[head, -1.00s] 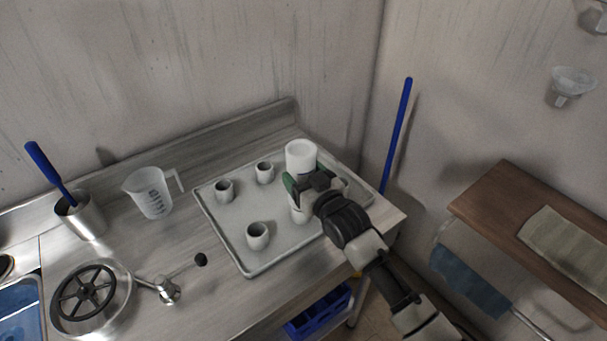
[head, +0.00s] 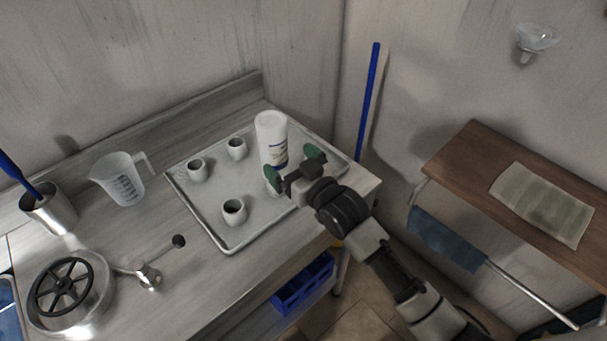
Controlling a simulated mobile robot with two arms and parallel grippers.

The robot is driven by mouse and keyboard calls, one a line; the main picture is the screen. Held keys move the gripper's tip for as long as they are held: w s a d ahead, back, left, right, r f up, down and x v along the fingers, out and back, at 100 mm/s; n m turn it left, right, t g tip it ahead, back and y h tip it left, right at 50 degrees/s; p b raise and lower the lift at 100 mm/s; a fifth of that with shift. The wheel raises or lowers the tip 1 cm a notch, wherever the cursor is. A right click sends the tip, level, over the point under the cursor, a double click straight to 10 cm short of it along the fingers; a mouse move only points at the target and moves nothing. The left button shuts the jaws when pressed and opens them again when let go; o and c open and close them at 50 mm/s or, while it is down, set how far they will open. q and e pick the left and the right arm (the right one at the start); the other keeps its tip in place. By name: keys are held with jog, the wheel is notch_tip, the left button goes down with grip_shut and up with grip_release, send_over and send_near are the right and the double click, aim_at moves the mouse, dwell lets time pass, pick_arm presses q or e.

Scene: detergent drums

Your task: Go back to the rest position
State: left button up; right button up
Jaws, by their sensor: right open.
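My right gripper (head: 295,172) is open and empty, its green-padded fingers spread just in front of a white bottle with a blue-marked label (head: 271,136). The bottle stands upright on a grey tray (head: 226,243) on the metal counter. Part of the bottle's lower side is hidden by the gripper. Several small white cups stand on the tray, such as one at the front (head: 234,211); another is mostly hidden behind the gripper. My left gripper is not in the view.
A measuring jug (head: 121,180), a metal cup with a blue-handled tool (head: 50,210) and a black handwheel (head: 62,287) stand left. A wooden shelf (head: 465,160) with a folded cloth is at right. A blue crate (head: 303,284) sits below the counter.

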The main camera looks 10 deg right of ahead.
jog(key=v, duration=0.5)
jog(key=shift+b, duration=0.3)
jog(key=s+d+f+m+g+h, duration=0.1)
jog(key=s+d+f+g+h, duration=0.3)
jog(key=s, duration=0.5)
jog(key=s+d+f+m+g+h, duration=0.2)
jog(key=s+d+f+g, duration=0.3)
jog(key=s, duration=0.4)
jog(key=s+d+f+m+g+h, duration=0.1)
jog(key=s+d+f+g+h, duration=0.25)
jog(key=s+d, duration=0.4)
notch_tip(320, 180, down, 25)
jog(key=s+a, duration=0.2)
jog(key=s+d+f+g, duration=0.2)
jog(key=s+d+f, duration=0.1)
jog(key=s+f, duration=1.3)
jog(key=shift+s+f, duration=0.2)
jog(key=shift+f, duration=0.55)
